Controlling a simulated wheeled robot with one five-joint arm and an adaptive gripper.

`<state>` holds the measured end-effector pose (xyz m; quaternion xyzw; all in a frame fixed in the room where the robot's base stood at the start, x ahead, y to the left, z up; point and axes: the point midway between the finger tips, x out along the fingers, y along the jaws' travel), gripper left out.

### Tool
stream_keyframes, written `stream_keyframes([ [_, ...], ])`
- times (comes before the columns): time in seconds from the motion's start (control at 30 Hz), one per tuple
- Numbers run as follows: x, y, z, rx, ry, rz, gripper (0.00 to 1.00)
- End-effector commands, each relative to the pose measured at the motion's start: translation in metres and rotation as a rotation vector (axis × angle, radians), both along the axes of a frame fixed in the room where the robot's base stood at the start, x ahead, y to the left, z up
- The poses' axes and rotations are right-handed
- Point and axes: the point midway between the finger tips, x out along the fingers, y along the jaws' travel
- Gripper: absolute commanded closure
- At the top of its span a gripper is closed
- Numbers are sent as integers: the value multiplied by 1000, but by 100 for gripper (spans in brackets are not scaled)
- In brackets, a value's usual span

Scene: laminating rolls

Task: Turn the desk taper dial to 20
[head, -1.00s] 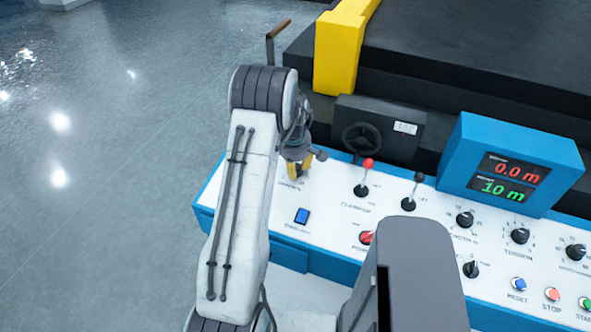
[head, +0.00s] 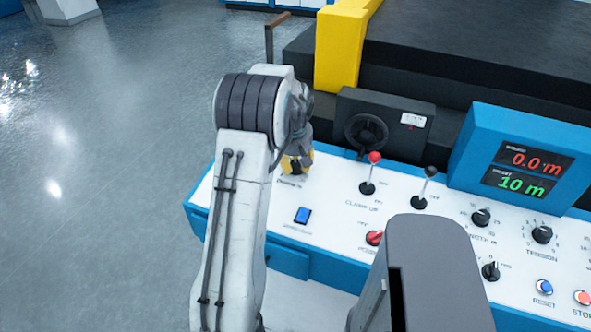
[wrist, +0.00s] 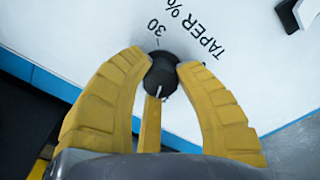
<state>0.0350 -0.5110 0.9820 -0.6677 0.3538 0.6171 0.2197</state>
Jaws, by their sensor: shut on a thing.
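The desk taper dial (wrist: 161,73) is a small dark round knob on the white desk, seen in the wrist view. "TAPER %" is printed beside it, and a "30" with a tick stands just above it. A short white line shows on its lower side; other scale numbers are hidden by the fingers. My gripper (wrist: 163,70) has yellow fingers closed around the knob from both sides. In the head view my gripper (head: 297,163) is at the desk's left end, and the arm hides much of the dial.
Right of my gripper stand a red-topped lever (head: 374,158) and a black-topped lever (head: 430,172). A blue button (head: 303,215) and red switch (head: 374,237) sit nearer. A handwheel (head: 366,132) is behind. The blue display (head: 520,165) reads 0.0 m and 10 m.

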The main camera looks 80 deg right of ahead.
Motion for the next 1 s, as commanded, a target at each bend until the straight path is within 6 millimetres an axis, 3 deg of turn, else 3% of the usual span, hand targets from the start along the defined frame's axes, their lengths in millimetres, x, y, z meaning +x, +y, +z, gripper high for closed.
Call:
stream_keyframes([
  [0.03,-2,5,-7,20,-3,-15,100],
  [0.57,-2,6,-5,22,-7,-35,100],
  [0.6,-2,6,-5,22,-7,-35,65],
  [0.83,-1,4,-3,14,-7,-31,45],
  [1.0,0,3,-2,10,-7,-30,43],
])
